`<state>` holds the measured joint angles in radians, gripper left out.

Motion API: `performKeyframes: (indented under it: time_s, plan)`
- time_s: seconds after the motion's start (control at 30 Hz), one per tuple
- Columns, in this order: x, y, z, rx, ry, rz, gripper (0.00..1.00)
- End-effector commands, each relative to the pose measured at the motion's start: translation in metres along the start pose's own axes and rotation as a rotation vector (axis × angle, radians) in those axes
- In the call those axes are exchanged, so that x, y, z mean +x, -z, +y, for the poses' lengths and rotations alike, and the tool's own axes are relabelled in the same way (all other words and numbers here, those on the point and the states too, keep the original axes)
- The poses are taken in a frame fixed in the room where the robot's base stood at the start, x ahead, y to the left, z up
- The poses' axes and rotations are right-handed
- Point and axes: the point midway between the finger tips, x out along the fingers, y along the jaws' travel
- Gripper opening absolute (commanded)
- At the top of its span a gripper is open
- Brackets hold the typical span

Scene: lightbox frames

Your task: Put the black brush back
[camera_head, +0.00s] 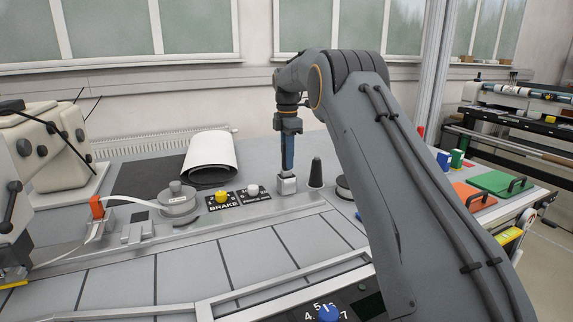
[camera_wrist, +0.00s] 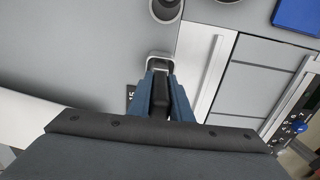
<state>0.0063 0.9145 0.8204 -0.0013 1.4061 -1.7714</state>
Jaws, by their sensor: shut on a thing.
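My gripper (camera_head: 287,168) points straight down above a small silver square holder (camera_head: 287,187) on the bench's back ledge. In the wrist view, the blue fingers of my gripper (camera_wrist: 163,82) are shut on the black brush (camera_wrist: 160,98). The brush's dark body shows between the fingers, and its lower end is at the square holder (camera_wrist: 159,59). The fingers hide most of the brush in the head view. I cannot tell how deep its lower end sits in the holder.
A dark cone (camera_head: 316,173) stands just right of the holder. To the left are a white knob (camera_head: 252,190), a yellow BRAKE knob (camera_head: 222,197) and a round metal weight (camera_head: 177,200). A white roll (camera_head: 210,155) lies behind. The grey bench front (camera_head: 190,270) is clear.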

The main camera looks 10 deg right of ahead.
Motion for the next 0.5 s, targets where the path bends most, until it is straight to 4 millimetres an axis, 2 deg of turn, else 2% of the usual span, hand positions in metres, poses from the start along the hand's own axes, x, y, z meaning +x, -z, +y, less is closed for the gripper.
performKeyframes:
  time_s: [0.17,0.5]
  plan:
    - [0.021,0.001,-0.001,-0.001,0.001,0.000,0.00]
    - [0.026,0.002,0.000,-0.002,0.000,0.000,0.00]
